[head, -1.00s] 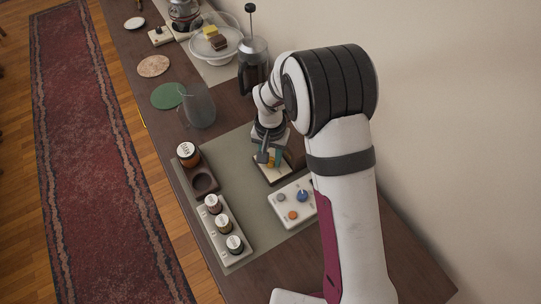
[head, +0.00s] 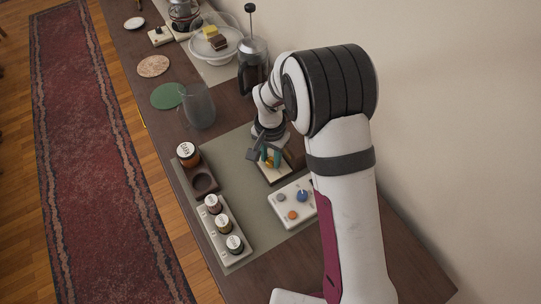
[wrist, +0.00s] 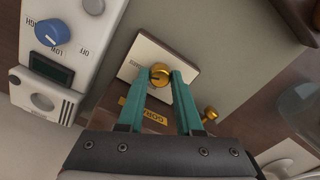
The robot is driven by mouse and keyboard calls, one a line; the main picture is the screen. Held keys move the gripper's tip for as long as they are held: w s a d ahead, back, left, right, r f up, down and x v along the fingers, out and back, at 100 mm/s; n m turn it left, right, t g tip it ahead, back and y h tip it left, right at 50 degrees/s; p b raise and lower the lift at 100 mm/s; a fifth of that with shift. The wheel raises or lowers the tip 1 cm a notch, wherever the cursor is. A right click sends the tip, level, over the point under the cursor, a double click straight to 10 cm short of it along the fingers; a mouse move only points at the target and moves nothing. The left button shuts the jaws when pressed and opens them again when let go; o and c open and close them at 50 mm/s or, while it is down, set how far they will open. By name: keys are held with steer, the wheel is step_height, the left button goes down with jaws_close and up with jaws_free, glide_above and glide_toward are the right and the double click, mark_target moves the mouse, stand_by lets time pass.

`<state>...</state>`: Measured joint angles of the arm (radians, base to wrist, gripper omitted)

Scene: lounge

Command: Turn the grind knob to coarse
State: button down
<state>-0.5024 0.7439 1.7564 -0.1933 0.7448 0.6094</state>
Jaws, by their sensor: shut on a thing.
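A small gold knob (wrist: 160,75) sits on a white plate (wrist: 140,56) with small dark lettering, too small to read for sure. My gripper (wrist: 161,70) has teal fingers shut on the knob, one on each side. A dark mark shows on the knob's face. In the head view my gripper (head: 270,158) is low over the grinder's pale base (head: 273,176), and the knob is mostly covered by the fingers. A wooden body with a gold label (wrist: 133,112) stands close to the plate, partly hidden by my gripper.
A white panel (head: 286,212) with a blue knob (wrist: 52,32) marked high, low and off lies close by. A jar rack (head: 228,240), a dark jar with a white lid (head: 186,151), a glass jug (head: 199,107) and a French press (head: 253,60) stand around. The grey mat has bare room at left.

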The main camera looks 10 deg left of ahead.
mark_target(271, 160)
steer(key=c, duration=0.6)
jaws_free()
step_height(271, 160, up, 16)
steer(key=shift+f, duration=0.1)
